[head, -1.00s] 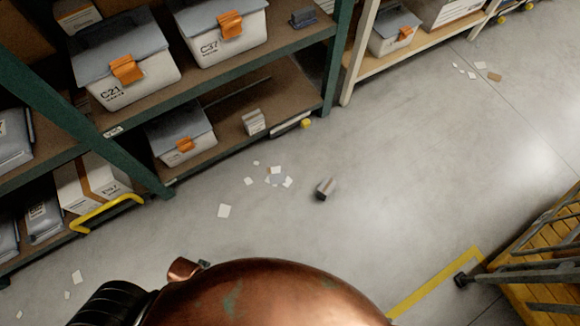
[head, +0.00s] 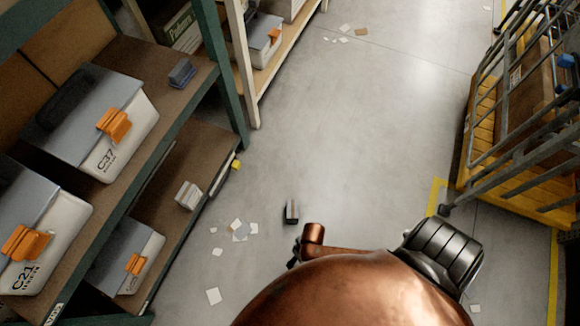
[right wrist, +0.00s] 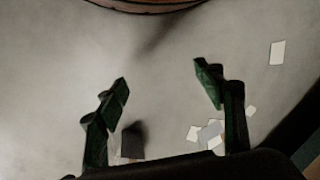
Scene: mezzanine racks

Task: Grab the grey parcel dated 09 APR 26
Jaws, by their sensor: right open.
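No date can be read on any small parcel in these views. A small dark grey box with a lighter strip (head: 291,212) sits on the floor. A dark block, likely the same box (right wrist: 132,141), shows in the right wrist view near the left finger's base. A blue-grey item (head: 182,72) lies on the upper shelf, and a small pale parcel (head: 188,195) on the lower shelf. My right gripper (right wrist: 162,78) is open with nothing between its fingertips. In the head view only a dark bit of it (head: 296,252) shows beside my copper arm. My left gripper is out of view.
A green rack (head: 232,110) with lidded bins C37 (head: 120,140) and C21 (head: 50,245) stands at left. Paper scraps (head: 240,232) lie on the floor. A yellow cage trolley (head: 480,170) stands at right. The aisle floor between them is largely clear.

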